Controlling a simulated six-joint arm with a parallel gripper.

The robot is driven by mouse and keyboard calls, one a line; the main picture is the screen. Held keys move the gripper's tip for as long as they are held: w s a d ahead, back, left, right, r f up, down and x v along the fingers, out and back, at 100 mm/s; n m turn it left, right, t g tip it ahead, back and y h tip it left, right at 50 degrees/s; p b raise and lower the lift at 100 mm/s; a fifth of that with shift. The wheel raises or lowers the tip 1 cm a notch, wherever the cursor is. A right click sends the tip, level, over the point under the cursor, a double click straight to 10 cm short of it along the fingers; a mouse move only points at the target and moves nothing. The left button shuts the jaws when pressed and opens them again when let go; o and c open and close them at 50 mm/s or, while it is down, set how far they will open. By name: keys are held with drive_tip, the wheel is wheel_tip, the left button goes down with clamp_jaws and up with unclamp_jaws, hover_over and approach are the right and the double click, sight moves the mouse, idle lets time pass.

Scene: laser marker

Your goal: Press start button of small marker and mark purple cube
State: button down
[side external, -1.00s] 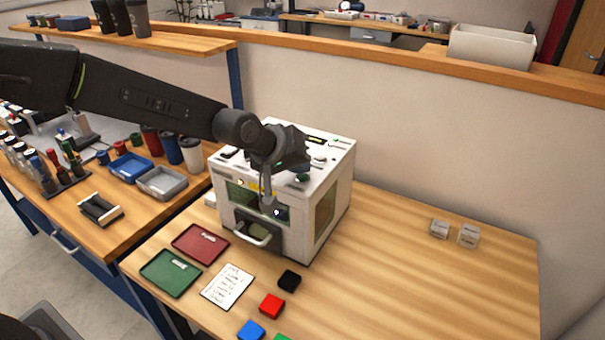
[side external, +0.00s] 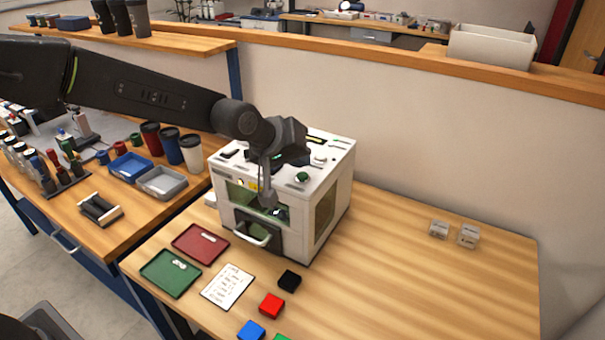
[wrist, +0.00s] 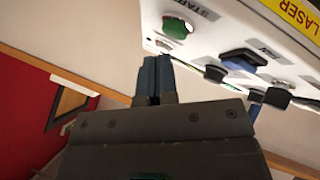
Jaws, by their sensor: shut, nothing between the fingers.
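The small marker (side external: 328,188) is a white box on the table, with controls on its top and a dark front panel with a handle (side external: 250,238). A round green button (side external: 302,177) sits on its top near the front edge. In the wrist view the green button (wrist: 177,27) is beside a START label. My gripper (side external: 267,199) is shut and empty, pointing down in front of the marker's front face in the side view. In the wrist view its fingertips (wrist: 154,60) are below and left of the button, apart from it. No purple cube is visible.
Black (side external: 289,280), red (side external: 271,306) and blue (side external: 251,330) blocks lie in front of the marker. Red (side external: 200,256) and green (side external: 158,285) trays and a written card (side external: 214,296) lie to the left. The table right of the marker is mostly clear.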

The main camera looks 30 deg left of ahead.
sight(299, 174)
drive_tip(key=shift+r, duration=2.5)
drive_tip(key=s+a+r+m, duration=0.2)
drive_tip(key=s+a+r, duration=0.2)
drive_tip(key=s+a, duration=0.4)
drive_tip(key=s+a+f+m+g+y, duration=0.1)
drive_tip(key=s+a, duration=0.3)
drive_tip(key=s, duration=0.8)
drive_tip(key=s+a+f+m+g+y, duration=0.1)
drive_tip(key=s+a+f+m+g, duration=0.1)
drive_tip(key=s, duration=0.9)
drive_tip(key=shift+s+a+f+y, duration=0.4)
drive_tip(key=shift+a+f, duration=0.2)
drive_tip(key=shift+a, duration=0.3)
